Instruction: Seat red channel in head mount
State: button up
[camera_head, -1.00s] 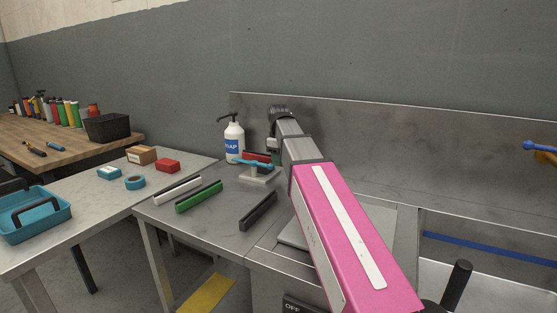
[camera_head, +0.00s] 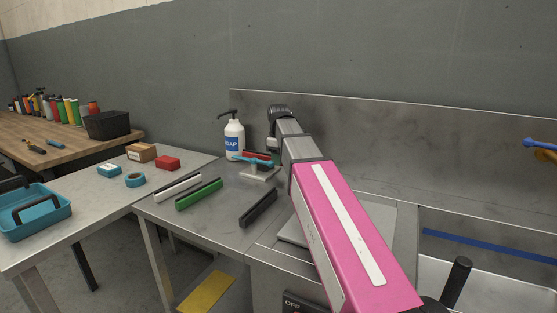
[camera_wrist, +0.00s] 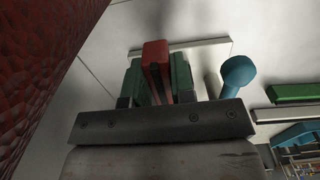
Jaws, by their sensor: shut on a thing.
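The red channel (camera_head: 257,155) is a short red bar, low by the soap bottle in the head view. My gripper (camera_head: 272,147) is at its right end, partly hidden by my arm. In the wrist view, the red channel (camera_wrist: 155,66) stands between the green finger pads of my gripper (camera_wrist: 158,82), which is shut on it. The head mount is a blue bar (camera_head: 249,160) on a post with a pale base (camera_head: 257,174). The channel appears just behind or above the bar; I cannot tell whether they touch. A blue rounded end (camera_wrist: 238,75) shows right of my fingers.
The soap bottle (camera_head: 234,138) stands close behind the mount. White (camera_head: 177,187), green (camera_head: 199,194) and black (camera_head: 258,208) channels lie in front on the steel table. A large red textured surface (camera_wrist: 40,70) fills the wrist view's left edge. The backsplash rises behind.

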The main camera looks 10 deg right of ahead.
jog(key=shift+f, duration=0.65)
dwell(0.8)
jog(key=o, duration=1.4)
jog(key=shift+r, duration=0.1)
jog(key=shift+r, duration=3.9)
